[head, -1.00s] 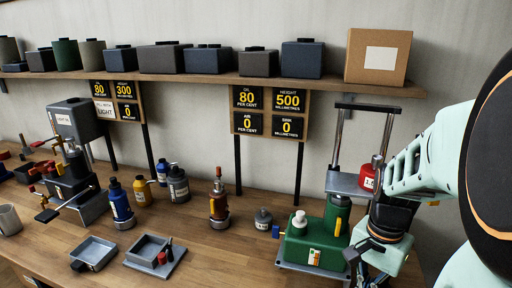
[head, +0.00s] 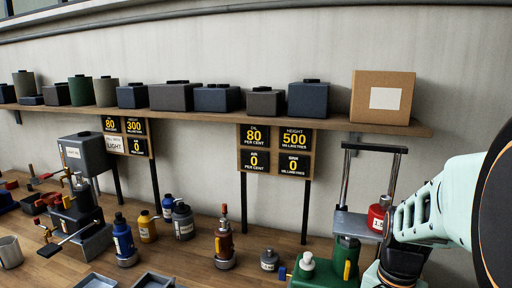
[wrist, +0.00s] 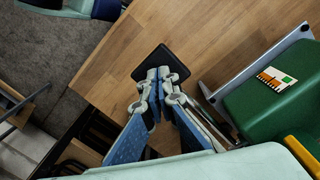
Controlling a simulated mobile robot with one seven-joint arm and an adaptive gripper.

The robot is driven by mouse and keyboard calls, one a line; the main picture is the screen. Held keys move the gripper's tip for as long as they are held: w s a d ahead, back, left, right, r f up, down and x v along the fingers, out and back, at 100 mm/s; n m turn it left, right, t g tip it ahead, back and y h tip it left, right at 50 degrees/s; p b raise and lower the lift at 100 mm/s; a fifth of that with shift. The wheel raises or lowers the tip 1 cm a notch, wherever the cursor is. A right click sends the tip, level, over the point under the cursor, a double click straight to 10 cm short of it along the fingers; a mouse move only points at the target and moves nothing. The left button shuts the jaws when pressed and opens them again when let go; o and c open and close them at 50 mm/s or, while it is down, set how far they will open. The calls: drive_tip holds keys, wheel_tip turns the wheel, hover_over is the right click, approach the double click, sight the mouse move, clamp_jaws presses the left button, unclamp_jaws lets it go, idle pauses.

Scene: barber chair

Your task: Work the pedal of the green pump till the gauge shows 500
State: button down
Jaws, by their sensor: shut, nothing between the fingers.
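The green pump (head: 345,258) stands at the lower right of the head view, its lower part cut off by the frame edge. In the wrist view its green body (wrist: 262,112) lies on the right, on a grey base plate. A black square pad (wrist: 153,62), apparently the pedal, sits beside it over the wood. My gripper (wrist: 163,72) is shut and empty, its fingertips over the pad; whether they touch is unclear. The fingers are below the head view. The right gauge board (head: 276,152) reads oil 80, height 500, and 0 on both lower panels.
A red weight (head: 378,218) sits on the lift platform (head: 358,226) between two posts. An orange-red bottle (head: 225,242) and a small grey pot (head: 269,260) stand left of the pump. A shelf (head: 200,119) with boxes runs above. Another pump (head: 80,225) stands at left.

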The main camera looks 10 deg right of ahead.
drive_tip(key=shift+w+r+p, duration=0.15)
drive_tip(key=shift+r+p, duration=2.55)
drive_tip(key=shift+r, duration=0.4)
drive_tip(key=shift+f, duration=0.1)
drive_tip(key=shift+d, duration=0.1)
